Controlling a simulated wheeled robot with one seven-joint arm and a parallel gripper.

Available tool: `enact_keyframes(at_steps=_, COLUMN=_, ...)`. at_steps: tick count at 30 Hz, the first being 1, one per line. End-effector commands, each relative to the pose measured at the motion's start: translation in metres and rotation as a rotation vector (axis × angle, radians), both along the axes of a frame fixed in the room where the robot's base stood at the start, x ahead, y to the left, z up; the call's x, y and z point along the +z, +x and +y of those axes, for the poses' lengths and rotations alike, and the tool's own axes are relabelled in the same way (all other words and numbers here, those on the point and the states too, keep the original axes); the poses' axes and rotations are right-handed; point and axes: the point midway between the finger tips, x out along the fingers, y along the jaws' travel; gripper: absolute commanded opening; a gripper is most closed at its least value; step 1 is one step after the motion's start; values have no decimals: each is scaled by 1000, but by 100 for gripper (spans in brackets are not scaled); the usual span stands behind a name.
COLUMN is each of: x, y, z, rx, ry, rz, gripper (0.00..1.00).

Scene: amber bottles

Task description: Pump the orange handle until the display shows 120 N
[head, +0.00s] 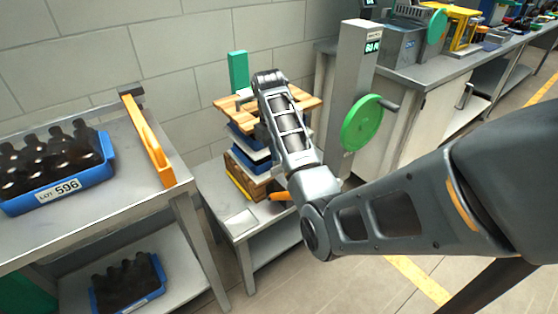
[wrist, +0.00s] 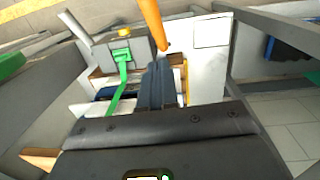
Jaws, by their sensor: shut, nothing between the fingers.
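The orange handle (head: 281,196) shows in the head view as a short piece low beside the stack, partly hidden by my arm. In the wrist view the orange handle (wrist: 151,22) is a bar coming down from the top edge, its end close to my fingertips. I cannot tell whether they touch. My gripper (wrist: 160,68) is shut and empty, pointing toward the stack; in the head view it is hidden behind my arm. A small display (head: 373,46) with green digits sits on the grey column (head: 350,90); its reading is too small to tell.
A stack of wooden boards (head: 226,104) and blue and white layers stands on a low metal table (head: 235,220). A green wheel (head: 361,123) is on the column. At left, a table holds a blue crate (head: 100,178) of bottles and a yellow-orange bar (head: 148,140).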

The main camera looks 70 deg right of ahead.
Motion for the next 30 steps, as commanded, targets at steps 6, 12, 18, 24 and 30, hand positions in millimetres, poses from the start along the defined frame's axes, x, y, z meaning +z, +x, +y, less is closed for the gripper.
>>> enact_keyframes(at_steps=6, x=-44, y=-4, z=-1, rx=0, ry=4, rz=2, gripper=0)
enact_keyframes(at_steps=12, x=-82, y=-7, z=-2, rx=-1, ry=4, rz=2, gripper=0)
enact_keyframes(at_steps=18, x=-99, y=-26, z=3, rx=-1, ry=1, rz=0, gripper=0)
enact_keyframes(at_steps=24, x=-106, y=-33, z=5, rx=0, ry=-1, rz=-1, gripper=0)
enact_keyframes(at_steps=30, x=-107, y=-33, z=6, rx=0, ry=-1, rz=-1, gripper=0)
